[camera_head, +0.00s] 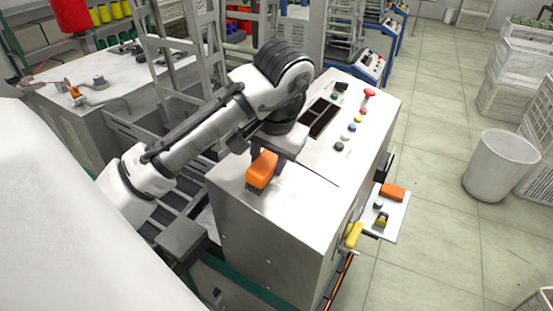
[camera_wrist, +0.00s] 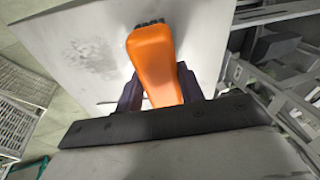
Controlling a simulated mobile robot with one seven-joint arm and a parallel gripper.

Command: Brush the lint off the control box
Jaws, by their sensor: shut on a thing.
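The control box (camera_head: 265,235) is a pale grey cabinet in the middle of the head view, with a row of coloured buttons on its top. Its top also fills much of the wrist view (camera_wrist: 60,30). A grey smudge of lint (camera_wrist: 95,58) lies on that top, left of the brush in the wrist view. My gripper (camera_head: 266,160) is shut on an orange brush (camera_head: 262,170) with dark bristles, at the top's near end. The brush (camera_wrist: 153,58) sits between dark fingers in the wrist view. I cannot tell whether the bristles touch the surface.
A red mushroom button (camera_head: 369,93) and a dark slot (camera_head: 323,117) are on the box top. A side shelf (camera_head: 396,222) holds an orange block and small parts. A yellow handle (camera_head: 353,235) sticks out below. A white bin (camera_head: 499,166) stands on open floor at right.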

